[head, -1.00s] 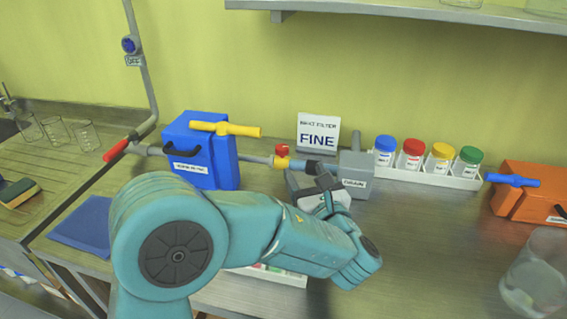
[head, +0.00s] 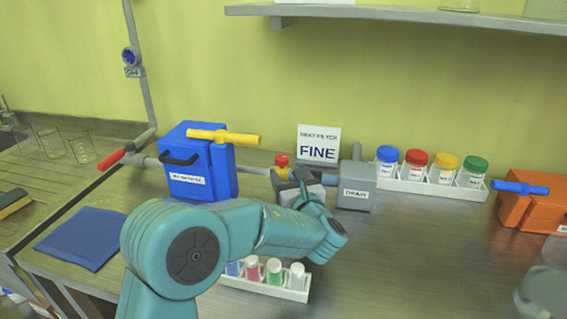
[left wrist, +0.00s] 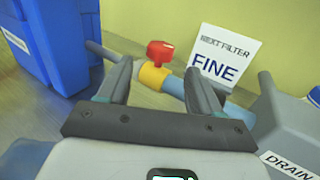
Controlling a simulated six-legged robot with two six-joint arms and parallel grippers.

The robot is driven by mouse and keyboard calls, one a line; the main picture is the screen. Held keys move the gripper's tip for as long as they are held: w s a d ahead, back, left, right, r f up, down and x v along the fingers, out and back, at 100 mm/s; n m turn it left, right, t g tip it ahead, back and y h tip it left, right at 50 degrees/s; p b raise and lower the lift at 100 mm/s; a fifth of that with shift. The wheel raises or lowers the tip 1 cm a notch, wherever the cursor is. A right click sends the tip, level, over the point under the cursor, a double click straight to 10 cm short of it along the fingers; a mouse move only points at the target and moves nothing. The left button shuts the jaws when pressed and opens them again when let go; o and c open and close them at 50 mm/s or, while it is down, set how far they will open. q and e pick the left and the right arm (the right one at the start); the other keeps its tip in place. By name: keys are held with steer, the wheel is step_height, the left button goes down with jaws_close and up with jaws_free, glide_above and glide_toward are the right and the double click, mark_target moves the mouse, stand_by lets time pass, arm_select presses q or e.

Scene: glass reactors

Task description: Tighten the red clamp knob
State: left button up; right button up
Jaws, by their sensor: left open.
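The red clamp knob (head: 282,160) sits on top of a yellow collar on the pipe between the blue box and the grey drain unit. In the left wrist view the red knob (left wrist: 160,50) stands upright above the yellow collar (left wrist: 153,76). My left gripper (head: 293,176) is close in front of the collar, partly hiding it. In the left wrist view its two fingers (left wrist: 158,82) are apart, with the knob and collar showing beyond the gap between them. Nothing is held. My right gripper is not in view.
A blue box (head: 190,182) with a yellow handle stands left of the collar. The grey drain unit (head: 356,190) and a sign reading FINE (head: 318,147) are at right. Capped jars in a white rack (head: 440,188) stand further right. Another jar rack (head: 262,285) lies in front.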

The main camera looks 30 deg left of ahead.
mark_target(282, 165)
arm_select(q)
steer(key=x, duration=0.5)
steer(key=shift+w+a, duration=0.15)
steer(key=shift+w, duration=0.05)
steer(key=c, duration=1.1)
steer(key=shift+o, duration=0.2)
steer(key=h+b, duration=0.1)
steer(key=m+t+h+b, duration=0.1)
steer(key=m+t+b, duration=0.1)
steer(key=b, duration=0.1)
steer(key=shift+s+a+f+h, duration=0.2)
steer(key=shift+a+f+h, duration=0.05)
steer(key=shift+h, duration=0.15)
steer(key=shift+r+m+t+h+b, duration=0.2)
steer(key=shift+m+t+h+b, duration=0.2)
steer(key=shift+m+h+b, duration=0.15)
steer(key=shift+d+r, duration=0.1)
steer(key=o, duration=1.1)
steer(key=shift+c, duration=0.2)
